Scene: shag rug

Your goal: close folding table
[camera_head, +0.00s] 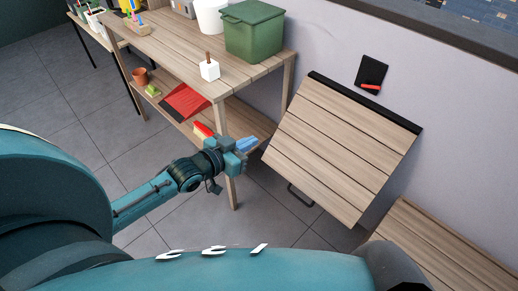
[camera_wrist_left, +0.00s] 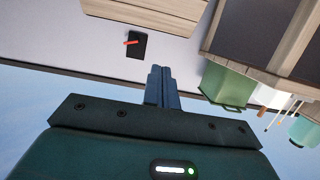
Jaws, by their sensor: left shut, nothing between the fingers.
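The folding table (camera_head: 340,145) is a slatted wooden board on the wall at the right of the head view. Its black hinge strip (camera_head: 365,100) runs along the wall side, and the board slopes down from it. A dark metal handle or bracket (camera_head: 300,195) shows below its lower left edge. A wooden surface, likely this board, shows at the top of the left wrist view (camera_wrist_left: 145,12). My left gripper (camera_head: 246,145) is shut and empty, just left of the board, with a gap that I cannot judge exactly. My right gripper is not in view.
A wooden shelf table (camera_head: 180,45) stands at the left with a green bin (camera_head: 252,30), a white block (camera_head: 209,70) and a red tray (camera_head: 186,101). A black wall plate with a red lever (camera_head: 371,76) is above the board. A wooden bench (camera_head: 440,245) is lower right.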

